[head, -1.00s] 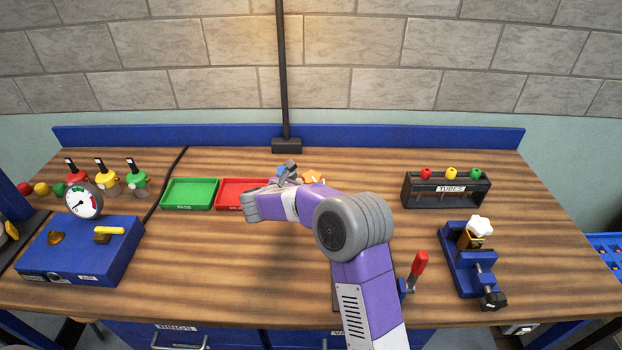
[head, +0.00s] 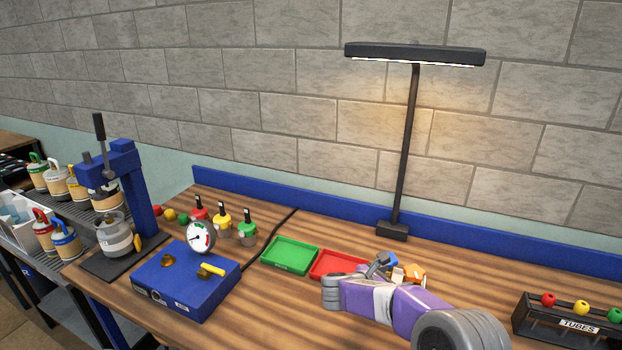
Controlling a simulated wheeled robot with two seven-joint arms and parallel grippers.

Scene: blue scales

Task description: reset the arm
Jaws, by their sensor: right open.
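My purple right arm reaches in from the lower right in the head view. Its right gripper (head: 379,265) shows as a small dark grey shape just behind the forearm, partly hidden by it. It is open, and I see nothing held in it. An orange piece (head: 414,274) and a blue piece (head: 390,259) show close beside the gripper; I cannot tell whether they touch it. My left arm and gripper are not in view.
A red tray (head: 338,264) lies beside the wrist, with a green tray (head: 290,256) to its left. A blue gauge box (head: 185,282), a blue press (head: 137,185), a lamp post (head: 405,150) and a tube rack (head: 565,325) stand on the wooden bench.

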